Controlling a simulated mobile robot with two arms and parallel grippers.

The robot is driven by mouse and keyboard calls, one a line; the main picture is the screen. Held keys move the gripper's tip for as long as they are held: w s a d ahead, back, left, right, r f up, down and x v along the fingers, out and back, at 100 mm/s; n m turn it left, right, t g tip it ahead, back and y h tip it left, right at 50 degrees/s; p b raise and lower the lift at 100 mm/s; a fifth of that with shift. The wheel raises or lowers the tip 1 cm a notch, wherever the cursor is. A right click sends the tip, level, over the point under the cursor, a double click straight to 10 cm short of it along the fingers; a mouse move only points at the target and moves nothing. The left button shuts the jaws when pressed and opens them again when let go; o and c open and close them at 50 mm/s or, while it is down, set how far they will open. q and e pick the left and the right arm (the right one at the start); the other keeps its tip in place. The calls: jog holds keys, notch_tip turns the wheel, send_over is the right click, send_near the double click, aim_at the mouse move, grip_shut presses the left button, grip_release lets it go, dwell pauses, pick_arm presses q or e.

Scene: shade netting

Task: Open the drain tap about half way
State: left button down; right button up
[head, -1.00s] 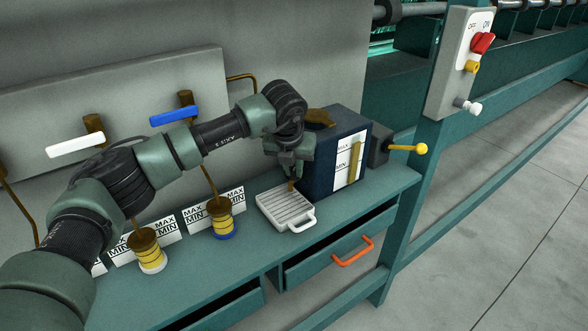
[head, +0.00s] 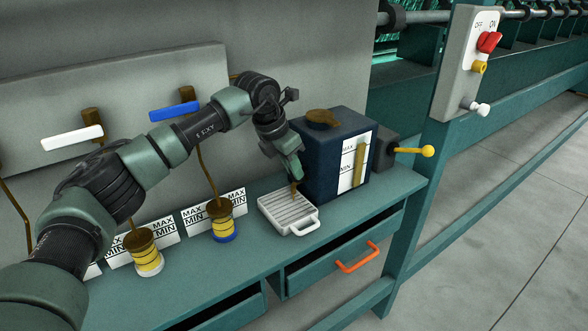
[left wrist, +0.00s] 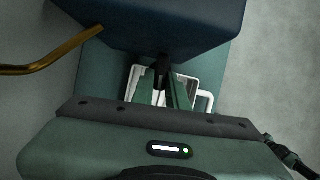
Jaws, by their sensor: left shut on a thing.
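The navy tank (head: 318,165) stands on the bench and has a MAX/MIN scale with a yellow level tube on its front. A small brass spout (head: 294,190) points down at its lower left side, above the white drip tray (head: 310,229). My left gripper (head: 293,172) is tilted at that side of the tank. In the left wrist view its fingers (left wrist: 164,88) are shut on a dark tap handle (left wrist: 162,68) under the tank (left wrist: 150,28). The gripper hides most of the tap, so its exact angle cannot be told. My right gripper is not in view.
A white lever (head: 73,138) and a blue lever (head: 174,111) are on the wall pipes, above two banded cups. A yellow-knobbed lever (head: 427,151) sticks out right of the tank. An orange drawer handle (head: 357,257) is below; a switch box (head: 465,62) stands right.

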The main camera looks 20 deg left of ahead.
pick_arm(q)
jog(key=shift+w+r+m, duration=0.1)
jog(key=shift+r+m, duration=0.05)
jog(key=shift+m, duration=0.15)
jog(key=c, duration=1.4)
grip_release()
jog(key=shift+s+a+r, duration=0.2)
jog(key=shift+r, duration=0.2)
jog(key=b+v, duration=0.1)
jog(key=v, duration=0.5)
jog(key=shift+r+b, duration=0.35)
jog(key=shift+b, duration=0.05)
jog(key=shift+s+a, duration=0.15)
